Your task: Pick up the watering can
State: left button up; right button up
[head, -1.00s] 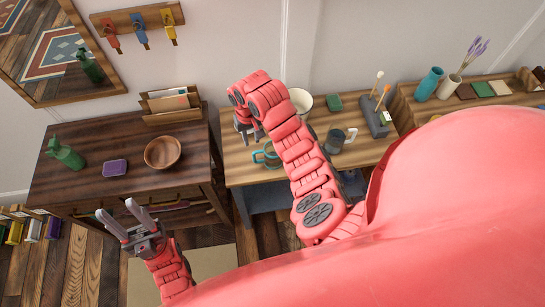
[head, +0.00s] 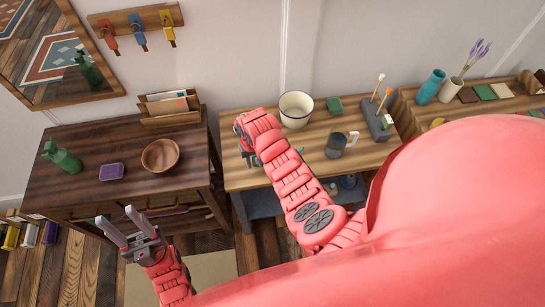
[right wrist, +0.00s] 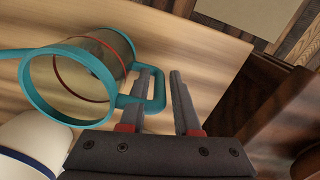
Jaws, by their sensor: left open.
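The watering can (right wrist: 95,65), a clear body with teal rim, spout and loop handle, stands on the light wooden bench in the right wrist view. In the head view my right arm hides nearly all of it; a bit of teal shows beside the arm. My right gripper (right wrist: 163,73) is open at the handle, one finger inside the loop and the other outside. It also shows in the head view (head: 248,160). My left gripper (head: 126,225) is open and empty, in front of the dark desk.
On the bench (head: 240,180) are a white pot (head: 296,109), a grey mug (head: 336,146) and a grey block with brushes (head: 378,120). The dark desk (head: 75,190) bears a green spray bottle (head: 64,158), purple box (head: 111,172) and wooden bowl (head: 160,155).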

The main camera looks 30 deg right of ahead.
jog(key=shift+f, duration=0.65)
grip_shut()
dwell(1.0)
